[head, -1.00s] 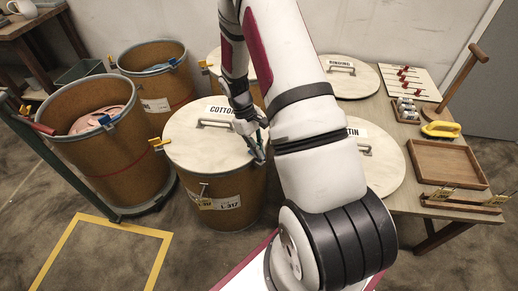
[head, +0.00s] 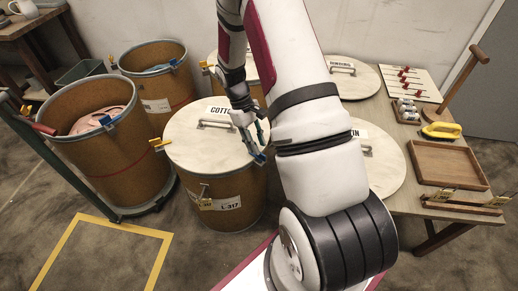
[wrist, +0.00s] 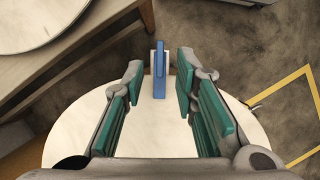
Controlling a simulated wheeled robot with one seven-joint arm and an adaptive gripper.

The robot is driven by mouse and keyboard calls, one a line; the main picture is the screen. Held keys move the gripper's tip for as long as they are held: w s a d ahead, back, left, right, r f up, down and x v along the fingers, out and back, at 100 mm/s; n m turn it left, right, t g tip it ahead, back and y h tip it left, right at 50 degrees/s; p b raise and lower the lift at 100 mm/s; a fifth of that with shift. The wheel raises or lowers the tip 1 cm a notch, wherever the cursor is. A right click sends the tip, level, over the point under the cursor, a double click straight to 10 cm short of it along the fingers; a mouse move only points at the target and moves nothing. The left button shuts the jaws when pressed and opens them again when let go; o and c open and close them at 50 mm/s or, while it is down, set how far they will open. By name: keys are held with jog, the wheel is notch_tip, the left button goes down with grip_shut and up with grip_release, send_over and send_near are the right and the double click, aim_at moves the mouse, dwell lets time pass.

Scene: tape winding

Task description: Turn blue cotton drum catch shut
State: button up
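The cotton drum (head: 232,205) stands in the middle with its pale lid (head: 195,140) on, marked COTTON. Its blue catch (head: 259,160) is at the right side of the lid's rim. In the wrist view the blue catch (wrist: 159,72) is a narrow upright bar on a pale plate, at the lid's far edge. My gripper (head: 256,140) is just above the catch. Its green-padded fingers are open, one on each side of the catch, with gaps showing on both sides. I cannot tell whether the catch is latched.
A yellow catch (head: 159,143) is on the lid's left edge. Open drums (head: 105,150) stand to the left. A table at right holds another round lid (head: 385,165), a wooden tray (head: 450,163) and a yellow-handled tool (head: 440,130). Yellow floor tape (head: 120,228) is at lower left.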

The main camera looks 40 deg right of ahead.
jog(key=v, duration=0.8)
jog(key=shift+w+r, duration=0.15)
jog(key=shift+r, duration=0.2)
jog(key=s+a+r+m+t, duration=0.1)
jog(key=s+a+r, duration=0.4)
jog(key=r, duration=0.5)
jog(key=s+a+r+t, duration=0.1)
jog(key=s+a+r, duration=0.4)
jog(key=r, duration=0.5)
jog(key=s+a+r+t, duration=0.2)
jog(key=s+a, duration=0.2)
jog(key=s, duration=0.5)
jog(key=s+a+r+t, duration=0.1)
jog(key=s+a+r, duration=0.1)
jog(key=s+a, duration=0.45)
notch_tip(320, 180, up, 18)
jog(key=s+d+t+p, duration=0.1)
jog(key=s+t+p, duration=0.1)
jog(key=p, duration=1.5)
jog(key=shift+r+t+y, duration=0.2)
jog(key=shift+t+y, duration=0.1)
jog(key=shift+t, duration=0.5)
jog(key=shift+s+d, duration=0.1)
jog(key=shift+d, duration=0.1)
